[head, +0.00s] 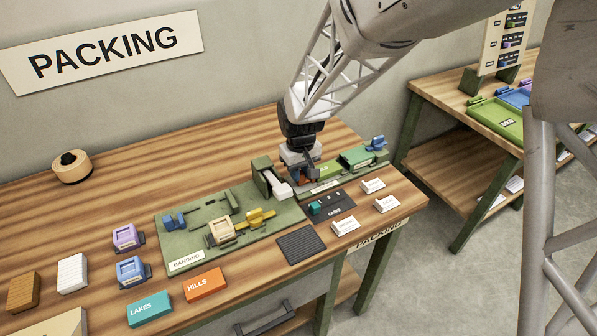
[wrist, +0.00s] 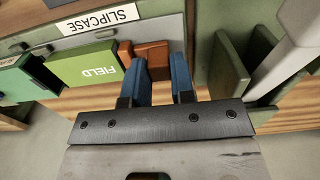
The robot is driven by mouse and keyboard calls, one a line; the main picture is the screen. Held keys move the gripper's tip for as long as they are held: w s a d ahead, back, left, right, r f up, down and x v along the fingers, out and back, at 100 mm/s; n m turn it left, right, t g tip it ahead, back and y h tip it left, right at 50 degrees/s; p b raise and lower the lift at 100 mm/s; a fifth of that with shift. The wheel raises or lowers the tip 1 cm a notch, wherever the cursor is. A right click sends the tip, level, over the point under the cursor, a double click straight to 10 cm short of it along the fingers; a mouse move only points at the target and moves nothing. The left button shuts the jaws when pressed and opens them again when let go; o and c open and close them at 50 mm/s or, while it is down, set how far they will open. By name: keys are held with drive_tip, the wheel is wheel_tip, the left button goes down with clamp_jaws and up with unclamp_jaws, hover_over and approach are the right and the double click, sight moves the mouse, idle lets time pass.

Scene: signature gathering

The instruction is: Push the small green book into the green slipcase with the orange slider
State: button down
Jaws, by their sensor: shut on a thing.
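My gripper (wrist: 166,85) has blue fingertips and is shut on the orange slider (wrist: 152,50), which shows behind and between the fingers. In the head view my gripper (head: 299,176) is low over the back right of the table. The small green book (wrist: 85,65), marked FIELD, lies left of the slider in the wrist view, with a narrow orange-brown part showing between the book and the fingers. The dark green slipcase (wrist: 14,86) is at the book's left end. I cannot tell how far the book sits inside. The slipcase also shows in the head view (head: 355,158), right of my gripper.
A SLIPCASE sign (wrist: 97,19) stands behind the book. A green upright block with a white lever (head: 276,187) is close beside my gripper. The green BANDING board (head: 190,240) lies to the left. A dark card (head: 332,205) and white labels (head: 385,204) lie in front.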

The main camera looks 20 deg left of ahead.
sight(335, 165)
drive_tip(key=w+d, duration=0.8)
drive_tip(key=shift+w+d, duration=0.15)
drive_tip(key=c, duration=1.2)
unclamp_jaws()
drive_tip(key=shift+w+d, duration=0.1)
drive_tip(key=shift+o, duration=1.2)
drive_tip(key=shift+r, duration=0.15)
wheel_tip(335, 165, up, 8)
drive_tip(key=shift+f, duration=0.2)
